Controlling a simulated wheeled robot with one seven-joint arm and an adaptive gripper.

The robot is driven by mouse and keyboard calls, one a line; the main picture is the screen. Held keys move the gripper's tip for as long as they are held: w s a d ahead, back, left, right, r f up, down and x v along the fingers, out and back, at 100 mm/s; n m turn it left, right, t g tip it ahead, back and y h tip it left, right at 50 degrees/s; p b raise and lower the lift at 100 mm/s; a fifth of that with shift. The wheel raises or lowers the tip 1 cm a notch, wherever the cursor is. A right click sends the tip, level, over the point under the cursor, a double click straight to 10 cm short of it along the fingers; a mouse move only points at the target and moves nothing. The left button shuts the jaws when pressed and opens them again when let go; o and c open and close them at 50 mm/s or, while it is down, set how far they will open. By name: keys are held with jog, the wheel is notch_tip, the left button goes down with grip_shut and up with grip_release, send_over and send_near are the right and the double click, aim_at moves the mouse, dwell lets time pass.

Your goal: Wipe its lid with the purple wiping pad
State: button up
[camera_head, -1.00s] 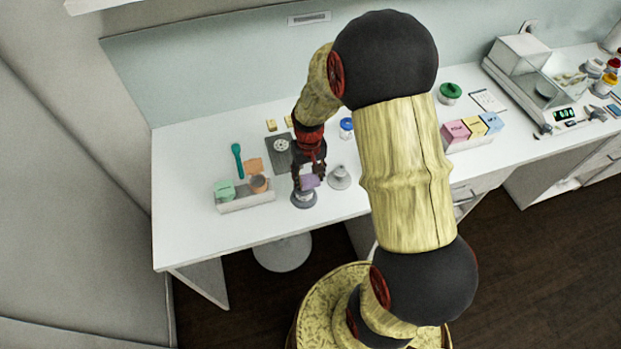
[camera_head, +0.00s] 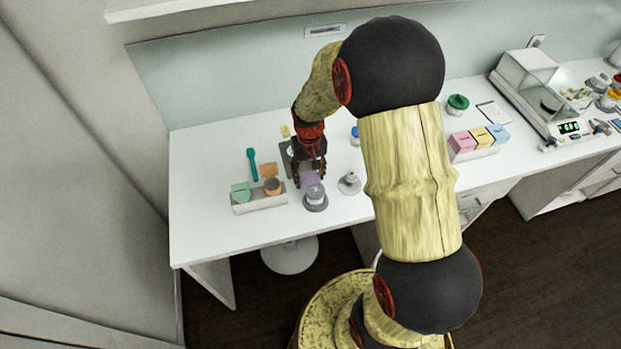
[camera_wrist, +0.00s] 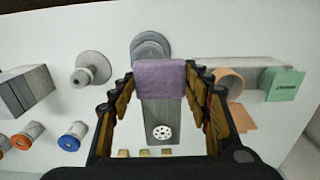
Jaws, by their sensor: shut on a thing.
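The purple wiping pad (camera_head: 309,179) is held between the fingers of my gripper (camera_head: 311,172). In the wrist view the pad (camera_wrist: 160,76) spans the gap between the fingertips (camera_wrist: 161,84). A round grey-topped container (camera_head: 316,199) stands just in front of the pad in the head view. Its grey top (camera_wrist: 150,45) shows beyond the pad in the wrist view, partly hidden by it. I cannot tell whether the pad touches it. A smaller grey knobbed piece (camera_head: 349,184) stands to its right. Which lid the task means is not clear.
A tray (camera_head: 258,204) with green and orange items stands to the left, near a teal spoon (camera_head: 251,163). A dark plate with a perforated white disc (camera_wrist: 162,132) lies under the gripper. Blue- and orange-ringed jars (camera_wrist: 72,136) stand nearby. The desk's left front is clear.

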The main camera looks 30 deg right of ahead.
jog(key=shift+r+p, duration=0.6)
jog(key=shift+r, duration=0.55)
jog(key=shift+d, duration=0.1)
